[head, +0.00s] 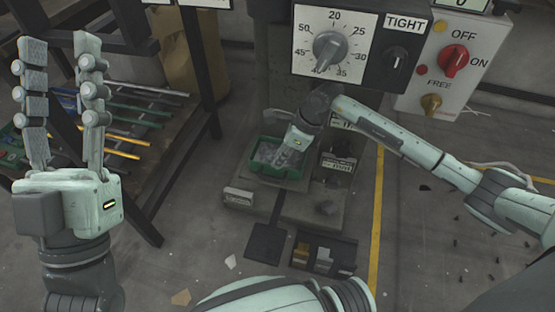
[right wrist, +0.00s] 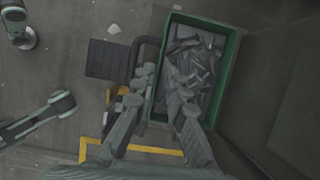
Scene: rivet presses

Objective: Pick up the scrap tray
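The scrap tray is a green open box (head: 256,169) full of grey metal scraps. It sits on a low ledge at the foot of the press and also shows in the right wrist view (right wrist: 231,75). My right gripper (head: 289,150) points down over the tray. In the right wrist view its fingers (right wrist: 158,72) are apart, one over the scraps and one outside the tray's left rim. Whether they touch the rim cannot be told. My left gripper (head: 62,60) is open and empty, fingers up, at the far left.
The press panel with a large dial (head: 328,48) stands above the tray. A red-knob control box (head: 455,60) is at right. A rack with coloured bars (head: 130,125) stands at left. A pedal (head: 267,243) and a small parts bin (head: 323,255) are in front.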

